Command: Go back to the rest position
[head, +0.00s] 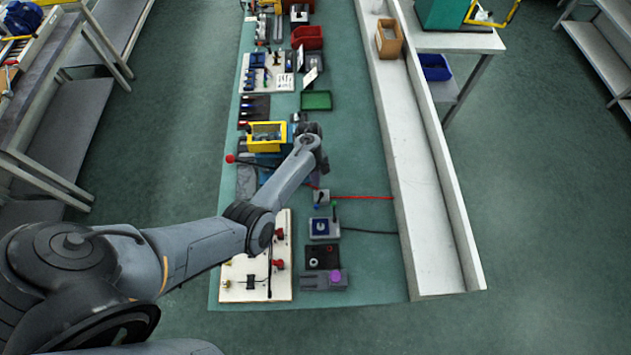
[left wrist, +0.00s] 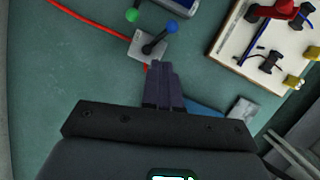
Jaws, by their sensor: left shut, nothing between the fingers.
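My left arm reaches in from the left in the head view, and its wrist end is over the middle of the green bench mat. The fingers are hidden or too small to make out there. In the left wrist view my left gripper (left wrist: 162,72) is shut, with its dark fingers together and nothing between them. The fingertips appear just beside a small grey switch box (left wrist: 138,52) with a green and a blue ball on its lever. I cannot tell the height between them. My right gripper is in neither view.
A white board (head: 240,286) with red-handled parts lies partly under my left forearm. A yellow-framed unit (head: 266,145) stands close to the wrist. A red cable (head: 365,197) runs right from the grey switch box (head: 321,195). The long white rail (head: 430,190) edges the mat; its near stretch is bare.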

